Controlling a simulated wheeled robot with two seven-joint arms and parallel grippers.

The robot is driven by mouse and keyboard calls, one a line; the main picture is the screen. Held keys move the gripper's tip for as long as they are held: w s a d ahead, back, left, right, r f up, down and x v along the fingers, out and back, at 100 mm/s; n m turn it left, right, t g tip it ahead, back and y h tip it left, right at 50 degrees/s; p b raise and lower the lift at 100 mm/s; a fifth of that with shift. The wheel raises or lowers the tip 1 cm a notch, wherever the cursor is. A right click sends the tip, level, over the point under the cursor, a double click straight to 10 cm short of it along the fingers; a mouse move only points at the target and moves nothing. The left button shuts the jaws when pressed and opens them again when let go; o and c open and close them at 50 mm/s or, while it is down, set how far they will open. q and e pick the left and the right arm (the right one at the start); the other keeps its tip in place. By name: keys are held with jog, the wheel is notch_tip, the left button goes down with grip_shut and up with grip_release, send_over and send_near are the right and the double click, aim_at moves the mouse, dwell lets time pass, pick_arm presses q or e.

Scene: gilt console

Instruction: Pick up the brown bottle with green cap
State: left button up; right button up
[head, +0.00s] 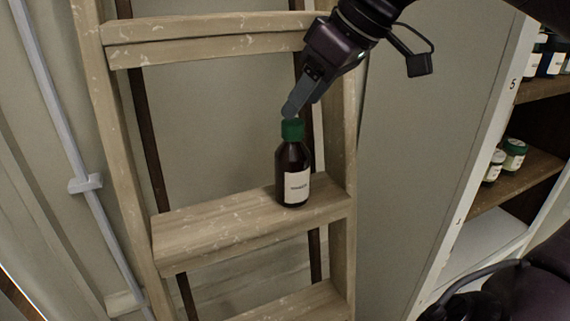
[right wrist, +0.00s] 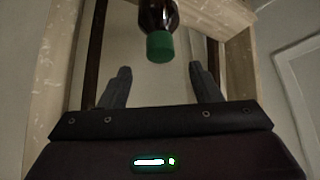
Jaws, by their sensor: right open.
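The brown bottle with green cap (head: 293,165) stands upright on a wooden ladder step (head: 190,236), with a white label on its front. My right gripper (head: 291,110) comes down from above, its fingertips right by the green cap in the head view. In the right wrist view the bottle's green cap (right wrist: 160,46) lies ahead of the open fingers (right wrist: 158,72), centred between them. The fingers do not hold the bottle. In the head view one finger hides the other. My left gripper is not in view.
The ladder's right rail (head: 342,150) stands close to the right of the bottle, and a higher step (head: 200,40) is behind and above. At the right, a shelf unit (head: 512,182) holds several bottles and jars. The step left of the bottle is clear.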

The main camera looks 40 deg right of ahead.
aim_at(294, 121)
jog(key=shift+w+a+f, duration=0.1)
jog(key=shift+w+f, duration=0.1)
jog(key=shift+f, duration=0.25)
jog(key=x, duration=0.2)
jog(key=p+x, duration=0.1)
jog(key=x, duration=0.1)
jog(key=shift+s+f, duration=0.15)
jog(key=shift+f, duration=0.4)
jog(key=c, duration=0.4)
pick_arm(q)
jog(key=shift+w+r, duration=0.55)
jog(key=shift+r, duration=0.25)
pick_arm(e)
jog(key=shift+r, duration=0.1)
grip_shut()
